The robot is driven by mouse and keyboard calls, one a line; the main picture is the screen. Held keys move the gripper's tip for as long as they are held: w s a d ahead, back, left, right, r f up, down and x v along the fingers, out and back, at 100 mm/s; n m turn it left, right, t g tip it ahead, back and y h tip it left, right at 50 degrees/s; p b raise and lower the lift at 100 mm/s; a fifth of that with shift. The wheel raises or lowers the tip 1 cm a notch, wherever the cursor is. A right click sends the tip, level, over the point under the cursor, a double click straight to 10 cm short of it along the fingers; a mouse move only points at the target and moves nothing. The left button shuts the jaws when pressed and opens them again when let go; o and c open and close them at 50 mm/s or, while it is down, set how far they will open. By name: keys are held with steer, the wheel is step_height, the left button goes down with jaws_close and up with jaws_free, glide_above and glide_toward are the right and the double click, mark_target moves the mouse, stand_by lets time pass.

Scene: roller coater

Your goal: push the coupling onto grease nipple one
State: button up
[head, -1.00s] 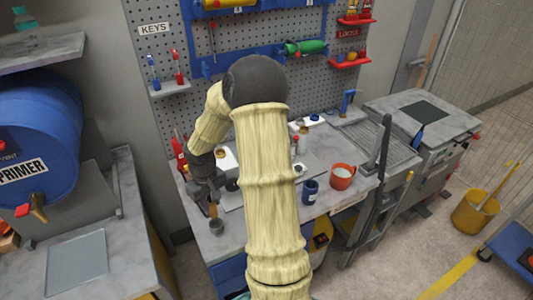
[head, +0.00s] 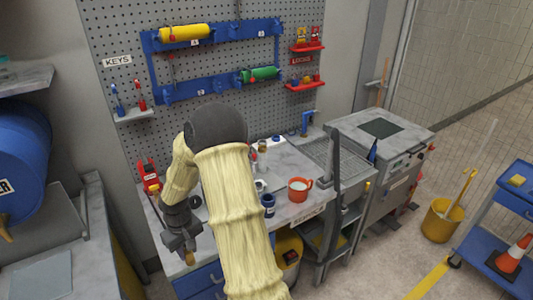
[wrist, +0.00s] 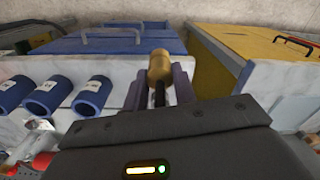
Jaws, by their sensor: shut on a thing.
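My gripper (head: 182,245) is low over the front left part of the grey workbench, pointing down. In the wrist view my gripper (wrist: 158,92) is shut on a brass-coloured cylindrical piece (wrist: 159,66) with a dark stem, which looks like the coupling. The brass tip also shows below the fingers in the head view (head: 190,258). It stands clear of anything I can make out. I cannot pick out grease nipple one in either view; my arm hides part of the bench.
Several blue labelled tubes (wrist: 92,94) line the pale surface left of the fingers. An orange-red cup (head: 299,190) and a blue cup (head: 268,204) stand on the workbench (head: 300,160). A yellow bucket (head: 441,220) and blue cart (head: 510,215) stand right.

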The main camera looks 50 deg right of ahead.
steer(key=a+f, duration=1)
steer(key=f, duration=0.2)
steer(key=shift+a+f, duration=0.2)
steer(key=shift+f, duration=0.1)
steer(key=shift+w+a, duration=0.15)
steer(key=shift+a, duration=0.05)
